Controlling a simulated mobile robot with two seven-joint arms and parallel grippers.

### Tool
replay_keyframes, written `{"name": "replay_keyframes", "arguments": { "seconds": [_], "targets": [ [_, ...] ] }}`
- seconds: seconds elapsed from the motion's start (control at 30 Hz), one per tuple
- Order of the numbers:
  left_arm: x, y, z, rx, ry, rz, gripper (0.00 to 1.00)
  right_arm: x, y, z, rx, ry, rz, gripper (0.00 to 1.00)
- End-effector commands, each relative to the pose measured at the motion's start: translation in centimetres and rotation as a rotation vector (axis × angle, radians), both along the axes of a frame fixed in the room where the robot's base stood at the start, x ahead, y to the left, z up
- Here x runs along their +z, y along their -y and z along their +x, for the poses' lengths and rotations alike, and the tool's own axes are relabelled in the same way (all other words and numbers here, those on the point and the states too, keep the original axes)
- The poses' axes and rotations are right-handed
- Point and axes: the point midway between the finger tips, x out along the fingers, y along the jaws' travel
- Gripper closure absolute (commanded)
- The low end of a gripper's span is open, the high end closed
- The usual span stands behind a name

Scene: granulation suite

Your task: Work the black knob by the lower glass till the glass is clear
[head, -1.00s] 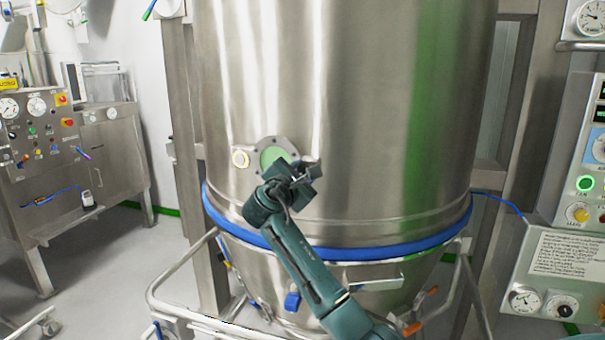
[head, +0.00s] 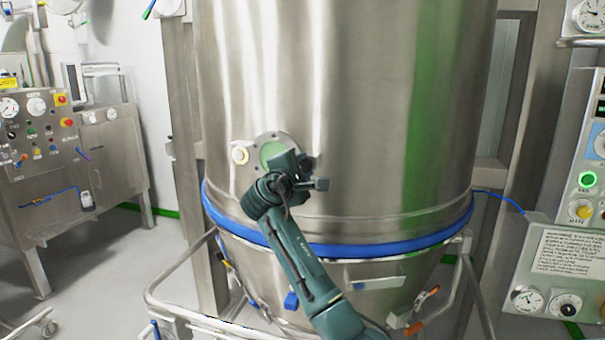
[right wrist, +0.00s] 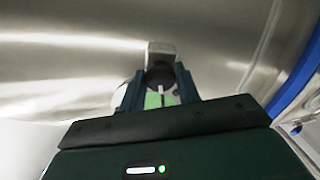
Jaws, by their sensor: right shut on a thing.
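The lower glass (head: 270,150) is a small round port with a grey bolted rim, low on the steel vessel. Its visible part is pale green; I cannot tell how clear it is. My right gripper (head: 303,174) is in front of the glass's lower right side and covers part of it. The black knob (right wrist: 160,76) shows dark between my right fingers in the right wrist view, and the gripper is shut on it. In the head view the knob is mostly hidden by the gripper. My left gripper is out of view.
The large steel vessel (head: 350,90) fills the middle, with a blue ring clamp (head: 340,250) below the glass. A round cream fitting (head: 240,155) sits left of the glass. A tubular rail (head: 180,270) stands below. Control panels (head: 35,130) stand at both sides.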

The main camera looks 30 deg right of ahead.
Motion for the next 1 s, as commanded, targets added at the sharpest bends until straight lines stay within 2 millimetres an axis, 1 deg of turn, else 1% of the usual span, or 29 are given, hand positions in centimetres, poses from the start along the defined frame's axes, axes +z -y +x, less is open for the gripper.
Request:
{"name": "replay_keyframes", "arguments": {
  "seconds": [0.03, 0.07, 0.6, 0.8, 1.0],
  "targets": [
    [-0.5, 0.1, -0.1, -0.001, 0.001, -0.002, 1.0, -0.3, -0.1, 0.0, 0.001, 0.036, 0.029, 0.91],
    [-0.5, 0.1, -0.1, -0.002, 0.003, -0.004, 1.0, -0.4, -0.1, 0.0, 0.001, 0.059, 0.045, 0.91],
    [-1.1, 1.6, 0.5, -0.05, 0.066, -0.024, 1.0, -0.4, -0.1, 0.0, 0.001, 0.458, 0.342, 0.91],
    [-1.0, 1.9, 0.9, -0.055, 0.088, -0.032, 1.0, -0.3, -0.1, 0.0, 0.0, 0.567, 0.422, 0.91],
    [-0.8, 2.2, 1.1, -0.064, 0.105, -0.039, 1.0, -0.2, -0.1, 0.0, 0.0, 0.64, 0.477, 0.91]
  ]
}}
